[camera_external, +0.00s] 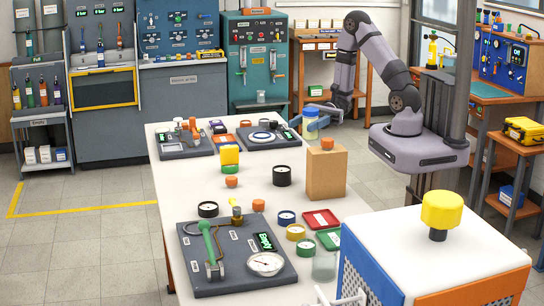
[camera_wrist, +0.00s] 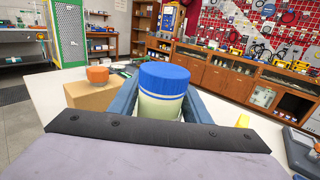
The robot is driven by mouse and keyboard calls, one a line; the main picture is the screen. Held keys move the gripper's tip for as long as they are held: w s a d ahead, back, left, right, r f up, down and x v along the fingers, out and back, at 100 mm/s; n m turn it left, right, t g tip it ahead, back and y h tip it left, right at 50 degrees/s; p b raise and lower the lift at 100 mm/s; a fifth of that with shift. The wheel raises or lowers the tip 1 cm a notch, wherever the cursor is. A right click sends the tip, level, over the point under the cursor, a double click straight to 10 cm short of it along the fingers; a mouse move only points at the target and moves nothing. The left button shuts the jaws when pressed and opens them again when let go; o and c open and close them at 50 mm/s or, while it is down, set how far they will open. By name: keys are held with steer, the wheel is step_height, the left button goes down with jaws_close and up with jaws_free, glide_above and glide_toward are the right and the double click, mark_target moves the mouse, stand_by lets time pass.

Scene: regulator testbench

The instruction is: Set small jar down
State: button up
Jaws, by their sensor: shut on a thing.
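The small jar (camera_external: 311,130) has a blue lid and a pale body with a yellowish tint. It is upright in my gripper (camera_external: 320,113), above the table and close to the cardboard box. In the wrist view the jar (camera_wrist: 163,103) stands between my two blue-grey fingers (camera_wrist: 160,105), which are shut on it. The fingers and the dark wrist plate hide its lower part. No contact between the jar and any surface shows.
A brown box (camera_external: 326,175) with an orange cap (camera_external: 327,143) on top stands close below the jar. The white table (camera_external: 185,190) also bears gauges, coloured trays and a clear glass jar (camera_external: 324,265). Bare tabletop shows left of the box.

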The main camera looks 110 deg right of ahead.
steer(key=d+f+m+t+h+b, duration=0.1)
steer(key=d+f+m+t+h, duration=0.2)
steer(key=d+h, duration=0.25)
steer(key=shift+y, duration=0.45)
steer(key=shift+w+d+f, duration=0.1)
steer(key=shift+w+f, duration=0.05)
steer(key=shift+f, duration=1.45)
steer(key=shift+w+a+f, duration=0.1)
steer(key=shift+w+f, duration=0.05)
steer(key=shift+f, duration=1.5)
steer(key=shift+w+d+f, duration=0.1)
steer(key=shift+w+f, duration=0.05)
steer(key=shift+f, duration=1.45)
steer(key=shift+f, duration=0.2)
steer(key=o, duration=1.3)
steer(key=shift+r, duration=0.15)
steer(key=shift+s+d, duration=0.1)
steer(key=b+v, duration=0.2)
steer(key=v, duration=0.9)
steer(key=shift+s+d+r+b, duration=0.15)
steer(key=shift+s+r+b, duration=0.05)
steer(key=shift+s+b, duration=0.2)
